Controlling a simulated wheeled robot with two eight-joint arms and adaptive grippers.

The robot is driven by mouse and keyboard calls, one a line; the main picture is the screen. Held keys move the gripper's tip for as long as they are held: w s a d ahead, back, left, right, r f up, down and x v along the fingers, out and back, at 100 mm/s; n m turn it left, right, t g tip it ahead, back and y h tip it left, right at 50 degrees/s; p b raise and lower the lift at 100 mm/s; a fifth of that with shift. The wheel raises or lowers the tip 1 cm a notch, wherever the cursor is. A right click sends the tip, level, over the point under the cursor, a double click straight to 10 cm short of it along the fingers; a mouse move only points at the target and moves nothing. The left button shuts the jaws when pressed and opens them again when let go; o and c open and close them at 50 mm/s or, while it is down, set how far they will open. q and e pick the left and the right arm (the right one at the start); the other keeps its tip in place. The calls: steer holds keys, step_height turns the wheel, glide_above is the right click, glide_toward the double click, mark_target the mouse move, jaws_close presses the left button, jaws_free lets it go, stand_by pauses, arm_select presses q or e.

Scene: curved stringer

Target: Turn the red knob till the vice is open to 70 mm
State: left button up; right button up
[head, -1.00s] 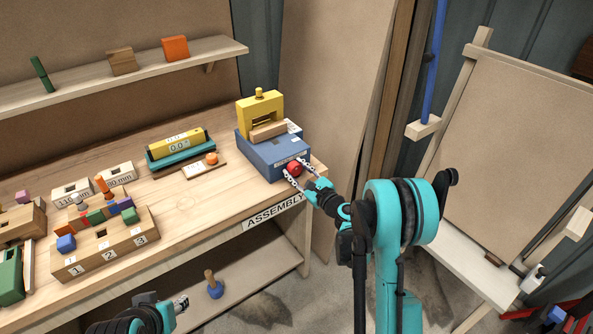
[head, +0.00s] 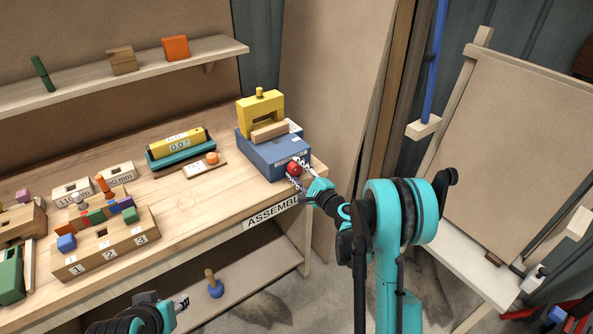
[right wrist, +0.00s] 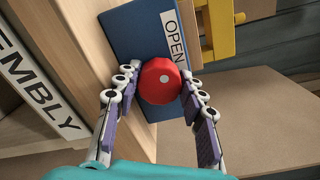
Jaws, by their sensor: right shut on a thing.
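The red knob (head: 294,168) is on the front face of the blue vice base (head: 262,158), at the right end of the bench. In the right wrist view the knob (right wrist: 161,80) has a pale dot near its middle, and an OPEN label (right wrist: 174,35) is beside it. My right gripper (right wrist: 160,88) is shut on the knob, one finger on each side. In the head view my right gripper (head: 298,175) comes from the front right. A wooden block (head: 269,131) lies below the yellow frame (head: 260,110). My left gripper (head: 181,303) is low at the front; its finger opening is unclear.
A digital gauge reading about 0.0 (head: 180,145) stands left of the vice. A small board with an orange knob (head: 212,158) is in front of it. A numbered block (head: 105,245) with coloured pieces is at left. The bench front between is clear.

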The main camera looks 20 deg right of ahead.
stand_by(0.4)
steer(key=o, duration=1.2)
steer(key=shift+c, duration=0.2)
